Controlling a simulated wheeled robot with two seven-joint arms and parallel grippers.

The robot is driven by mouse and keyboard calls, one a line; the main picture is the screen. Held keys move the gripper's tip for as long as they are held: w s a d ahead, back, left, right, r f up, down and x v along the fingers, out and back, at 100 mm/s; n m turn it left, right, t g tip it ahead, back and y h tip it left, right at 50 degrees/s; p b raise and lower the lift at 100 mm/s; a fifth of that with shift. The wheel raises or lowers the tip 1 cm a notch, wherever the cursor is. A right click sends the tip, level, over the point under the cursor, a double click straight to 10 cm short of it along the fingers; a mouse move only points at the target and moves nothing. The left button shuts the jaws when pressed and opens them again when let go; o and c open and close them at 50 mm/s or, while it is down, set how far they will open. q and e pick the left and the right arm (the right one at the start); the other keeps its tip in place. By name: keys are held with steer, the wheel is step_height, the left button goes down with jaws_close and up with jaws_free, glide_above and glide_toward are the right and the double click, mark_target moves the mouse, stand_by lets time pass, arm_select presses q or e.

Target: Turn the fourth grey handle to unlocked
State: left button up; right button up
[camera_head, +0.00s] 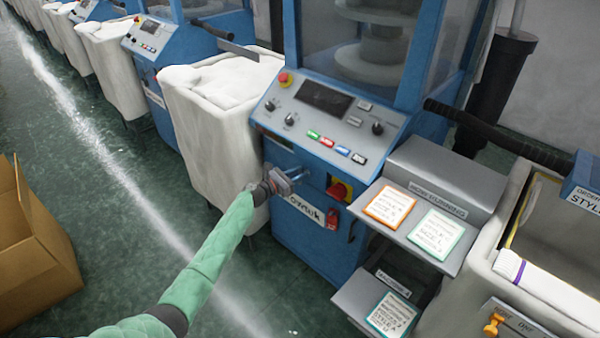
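My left arm, in a green sleeve, reaches from the bottom left to the front of the nearest blue knitting machine (310,235). My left gripper (284,180) is at that front, just below the sloped control panel. A grey handle-like piece (304,164) shows right at the gripper's tip. The gripper covers part of it, so I cannot tell whether the fingers touch or hold it, or how it is turned. I cannot make out a row of handles to count. My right gripper is not in view.
A red knob on a yellow plate (338,190) and a red tag-like piece (332,216) sit just right of the gripper. A grey shelf with cards (410,222) juts out further right. A white fabric bin (205,125) stands left, a cardboard box (35,250) far left. The aisle floor is clear.

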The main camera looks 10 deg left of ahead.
arm_select(q)
steer(key=shift+w+d, duration=0.2)
steer(key=shift+d, duration=0.1)
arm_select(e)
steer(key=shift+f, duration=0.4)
arm_select(q)
jaws_close()
